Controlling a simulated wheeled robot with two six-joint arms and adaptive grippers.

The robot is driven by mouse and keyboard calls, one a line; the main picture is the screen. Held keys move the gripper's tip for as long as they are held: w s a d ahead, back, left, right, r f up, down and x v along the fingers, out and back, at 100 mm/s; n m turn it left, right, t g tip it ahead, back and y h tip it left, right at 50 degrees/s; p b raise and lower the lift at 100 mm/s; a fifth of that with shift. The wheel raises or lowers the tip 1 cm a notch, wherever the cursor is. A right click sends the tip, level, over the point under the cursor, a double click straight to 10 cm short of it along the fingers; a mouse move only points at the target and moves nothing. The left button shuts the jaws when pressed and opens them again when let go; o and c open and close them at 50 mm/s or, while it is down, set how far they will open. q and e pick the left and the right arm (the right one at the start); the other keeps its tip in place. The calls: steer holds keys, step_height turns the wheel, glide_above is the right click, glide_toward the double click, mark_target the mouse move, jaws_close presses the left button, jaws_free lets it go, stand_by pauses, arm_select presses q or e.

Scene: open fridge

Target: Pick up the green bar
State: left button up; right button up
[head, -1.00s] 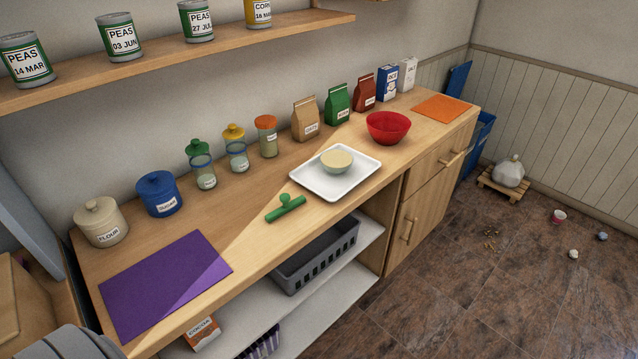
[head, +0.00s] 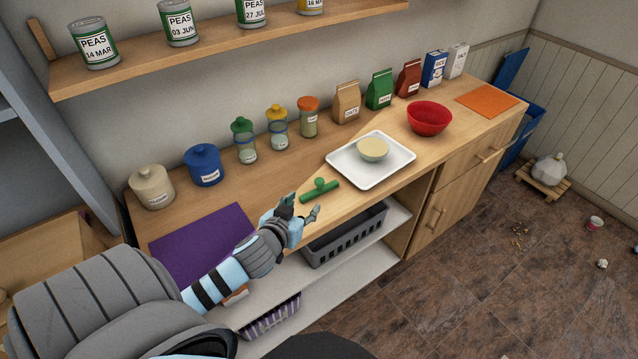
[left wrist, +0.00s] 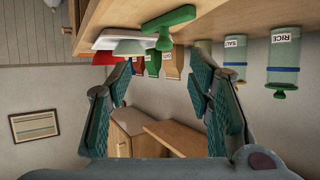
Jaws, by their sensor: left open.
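The green bar (head: 319,192), with a round green knob on it, lies on the wooden counter just in front of the white tray. My left gripper (head: 300,209) is open and empty, at the counter's front edge, just short of the bar and to its lower left. In the left wrist view, which is upside down, the bar (left wrist: 168,18) shows beyond and above the gap between the open fingers (left wrist: 160,88). The bar is apart from both fingers. My right gripper is not in view.
The white tray (head: 395,173) with a beige bowl (head: 373,149) stands close behind the bar. A purple mat (head: 200,240) lies to the left, partly behind my arm. Jars and bags line the wall. A grey crate (head: 345,240) sits on the shelf below.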

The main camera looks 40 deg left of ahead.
mark_target(317, 184)
arm_select(q)
steer(key=b+x, duration=0.1)
steer(key=x, duration=0.9)
steer(key=a+r+b+x, duration=0.1)
steer(key=x, duration=0.3)
steer(key=shift+w+f+b, duration=0.2)
steer(key=shift+w+b, duration=0.15)
steer(key=shift+w, duration=0.1)
steer(key=shift+r, duration=0.1)
jaws_close()
